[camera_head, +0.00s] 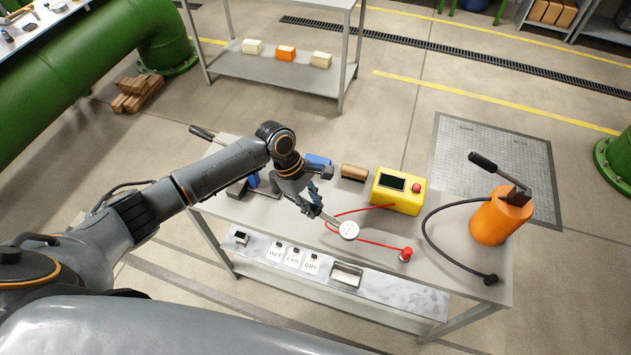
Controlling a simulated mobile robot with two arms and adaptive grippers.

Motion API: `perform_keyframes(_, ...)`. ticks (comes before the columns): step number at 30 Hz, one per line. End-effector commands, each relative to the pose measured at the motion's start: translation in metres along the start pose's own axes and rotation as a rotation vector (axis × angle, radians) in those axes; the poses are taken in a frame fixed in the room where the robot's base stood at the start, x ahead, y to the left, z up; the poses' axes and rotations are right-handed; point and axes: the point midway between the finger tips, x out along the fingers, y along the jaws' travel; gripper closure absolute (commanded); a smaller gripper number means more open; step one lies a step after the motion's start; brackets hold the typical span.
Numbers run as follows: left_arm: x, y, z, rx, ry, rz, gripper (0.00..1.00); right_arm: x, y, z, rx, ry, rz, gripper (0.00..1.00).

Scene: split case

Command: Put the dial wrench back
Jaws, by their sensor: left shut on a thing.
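The dial wrench (349,230) shows its round white dial and a short pale shaft in the head view. My left gripper (314,206) is shut on the wrench's shaft. The dial points down and to the right, over the middle of the grey bench (450,262). I cannot tell whether the wrench touches the bench top. The gripper hides the other end of the wrench. My right gripper is not in view.
A yellow box (398,191) with a screen, a brown brush-like block (354,172) and an orange pump (499,219) stand on the bench. A red cable and a black hose cross it. A front strip holds labelled cards (293,257) and a small tray (346,274).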

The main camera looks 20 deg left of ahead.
Motion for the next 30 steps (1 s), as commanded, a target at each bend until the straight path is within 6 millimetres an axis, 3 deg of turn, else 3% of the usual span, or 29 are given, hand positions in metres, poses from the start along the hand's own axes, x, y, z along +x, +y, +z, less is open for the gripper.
perform_keyframes(3,-0.009,0.017,-0.004,-0.134,-0.019,0.004,1.0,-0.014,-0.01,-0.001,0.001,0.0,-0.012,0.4)
perform_keyframes(11,-0.005,0.026,-0.01,-0.219,-0.037,0.008,1.0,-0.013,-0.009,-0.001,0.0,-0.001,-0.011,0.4)
perform_keyframes(19,0.012,0.024,-0.017,-0.216,-0.036,0.008,1.0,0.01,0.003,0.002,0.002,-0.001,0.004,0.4)
perform_keyframes(30,0.045,0.021,-0.029,-0.214,-0.036,0.009,1.0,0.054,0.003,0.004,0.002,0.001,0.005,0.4)
